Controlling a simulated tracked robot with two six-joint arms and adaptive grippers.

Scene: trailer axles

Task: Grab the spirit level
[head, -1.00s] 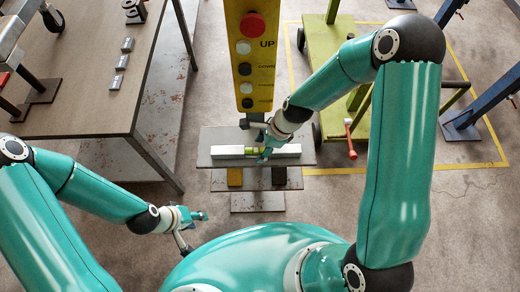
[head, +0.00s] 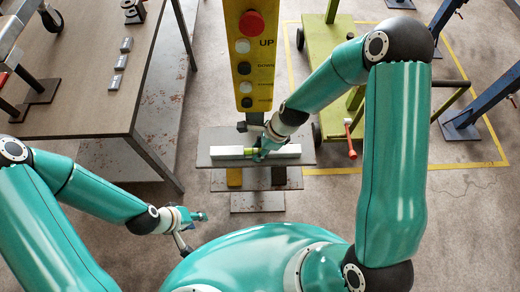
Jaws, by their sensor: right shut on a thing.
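The spirit level (head: 285,150) is a long pale bar with a green-yellow vial part near its middle. It lies along a small grey stand (head: 222,136) in the middle of the head view. My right gripper (head: 256,153) reaches down from the right and is shut on the level near the vial, hiding part of it. I cannot tell whether the level is clear of the stand. My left gripper (head: 200,216) is at the lower left, apart from the level, and too small to tell if it is open.
A large workbench (head: 85,100) is at the left. A green-yellow trolley (head: 325,60) and blue stands (head: 465,118) are at the right. Bare floor shows right of the stand.

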